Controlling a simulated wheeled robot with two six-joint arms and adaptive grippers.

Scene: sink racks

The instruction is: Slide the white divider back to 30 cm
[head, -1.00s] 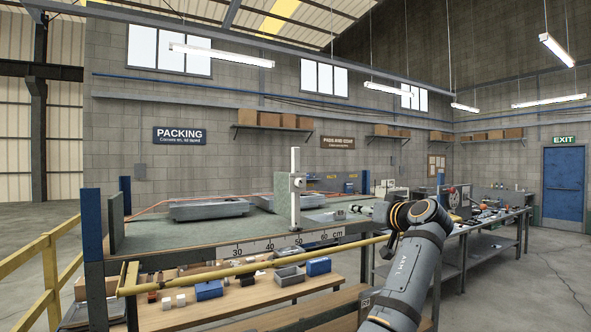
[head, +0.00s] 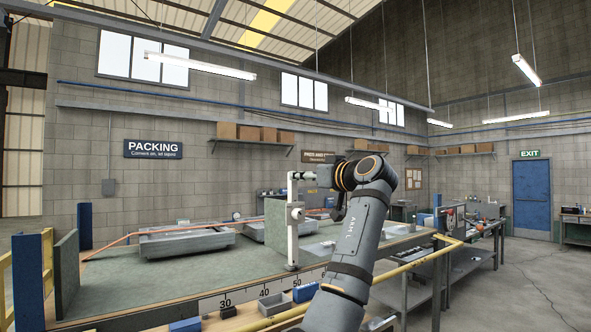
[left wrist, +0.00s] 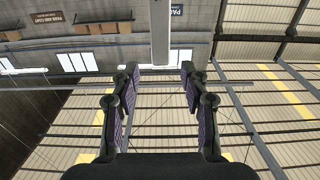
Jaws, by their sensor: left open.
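The white divider post (head: 292,240) stands upright at the bench's front edge, near the 50 mark of the cm scale (head: 245,297). A grey-green panel (head: 275,222) stands behind it. My arm rises from the bottom, right of the post, and bends at its top near the post's upper end. The gripper is largely hidden in the head view. In the left wrist view my left gripper (left wrist: 159,72) is open and empty. A pale upright bar, apparently the post (left wrist: 160,30), lies ahead of the gap between its fingers, apart from them. My right gripper is not in view.
Grey trays (head: 187,242) lie on the bench top (head: 150,275) behind the scale. A blue post (head: 28,280) and a green end panel (head: 66,272) stand at the left. A yellow rail (head: 400,268) runs along the front, with small bins below.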

